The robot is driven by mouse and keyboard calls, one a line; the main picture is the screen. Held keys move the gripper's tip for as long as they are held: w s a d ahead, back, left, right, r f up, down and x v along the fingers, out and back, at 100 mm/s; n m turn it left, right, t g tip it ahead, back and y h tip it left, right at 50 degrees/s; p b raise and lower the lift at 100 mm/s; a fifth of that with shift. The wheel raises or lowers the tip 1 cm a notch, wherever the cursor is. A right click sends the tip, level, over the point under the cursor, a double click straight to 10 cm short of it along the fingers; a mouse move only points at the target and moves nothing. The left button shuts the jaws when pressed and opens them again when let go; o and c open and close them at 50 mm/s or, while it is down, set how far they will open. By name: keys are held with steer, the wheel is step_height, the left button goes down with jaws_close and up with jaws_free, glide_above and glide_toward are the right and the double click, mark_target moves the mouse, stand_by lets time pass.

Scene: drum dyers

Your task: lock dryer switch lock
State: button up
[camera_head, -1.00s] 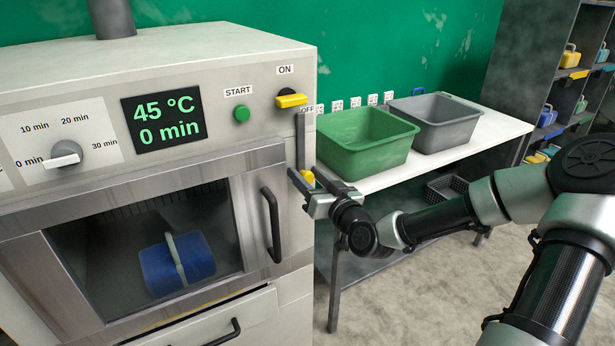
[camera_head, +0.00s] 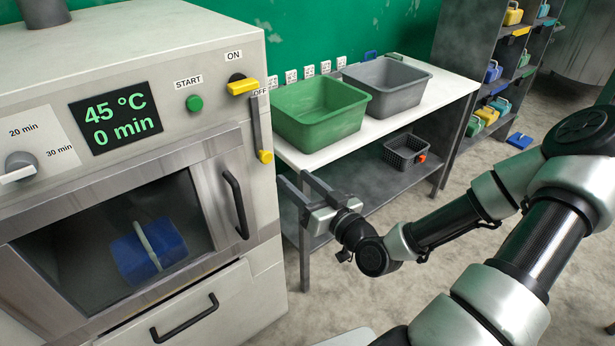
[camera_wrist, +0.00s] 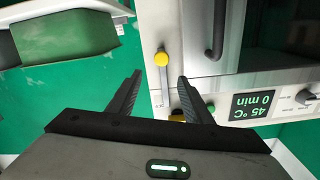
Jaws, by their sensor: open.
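The dryer's yellow switch (camera_head: 242,86) sits on the upper right of its front, by the ON and OFF labels. The switch lock looks like a narrow grey vertical bar with a yellow knob (camera_head: 265,156) at its lower end, just right of and below the switch. In the wrist view the picture is turned over: the lock knob (camera_wrist: 160,58) shows above the switch (camera_wrist: 177,115). My gripper (camera_head: 293,178) is open and empty, to the right of and a little below the knob, apart from it. The wrist view shows its spread fingertips (camera_wrist: 159,78).
The dryer door is shut, with a handle (camera_head: 236,205) and a blue item (camera_head: 148,252) inside. The display (camera_head: 115,117) reads 45 °C, 0 min. Right of the dryer, a white table (camera_head: 325,152) bears a green tub (camera_head: 320,128) and a grey tub (camera_head: 402,92). Floor before it is clear.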

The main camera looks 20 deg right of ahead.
steer(key=p+v, duration=0.1)
steer(key=v, duration=0.1)
steer(key=p+v, duration=0.1)
steer(key=v, duration=0.1)
steer(key=shift+a, duration=0.2)
stand_by(0.3)
